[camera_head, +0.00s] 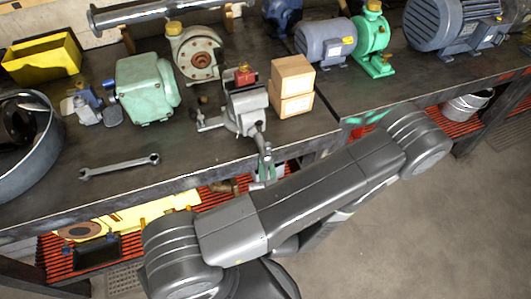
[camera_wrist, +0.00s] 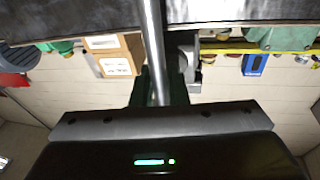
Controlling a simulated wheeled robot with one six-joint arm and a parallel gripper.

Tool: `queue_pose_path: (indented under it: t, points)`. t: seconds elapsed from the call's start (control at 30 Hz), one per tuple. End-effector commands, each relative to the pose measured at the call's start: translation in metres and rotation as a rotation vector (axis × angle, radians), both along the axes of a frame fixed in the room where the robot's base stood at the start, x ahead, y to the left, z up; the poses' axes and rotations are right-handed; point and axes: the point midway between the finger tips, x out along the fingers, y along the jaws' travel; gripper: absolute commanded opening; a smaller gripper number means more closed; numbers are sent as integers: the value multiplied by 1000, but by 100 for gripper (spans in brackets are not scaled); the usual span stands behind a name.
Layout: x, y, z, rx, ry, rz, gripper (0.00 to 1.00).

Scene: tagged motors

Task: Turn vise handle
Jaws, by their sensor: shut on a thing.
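The grey bench vise (camera_head: 246,108) stands near the front edge of the dark workbench, with a small red block (camera_head: 245,75) at its top. Its handle (camera_head: 264,148) hangs at the vise's front, by the bench edge. In the wrist view the handle (camera_wrist: 153,40) is a smooth metal rod running up through the picture. My gripper (camera_wrist: 160,88) is shut on this rod, with one dark finger on each side. The rod's lower end is hidden between the fingers and the gripper body. In the head view my arm covers most of the gripper.
Two stacked cardboard boxes (camera_head: 291,86) stand right of the vise. A green motor housing (camera_head: 147,88) and a wrench (camera_head: 119,165) lie to its left. A lower shelf (camera_head: 205,198) with red slats and a yellow part runs below the bench.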

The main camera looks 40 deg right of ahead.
Motion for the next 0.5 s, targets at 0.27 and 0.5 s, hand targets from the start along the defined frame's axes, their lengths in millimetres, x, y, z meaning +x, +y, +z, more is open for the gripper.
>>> queue_pose_path:
  t: [0.27,0.5]
  points:
    - [-1,-2,2,126,-40,-8,0]
    - [-1,-2,-1,172,-53,-8,0]
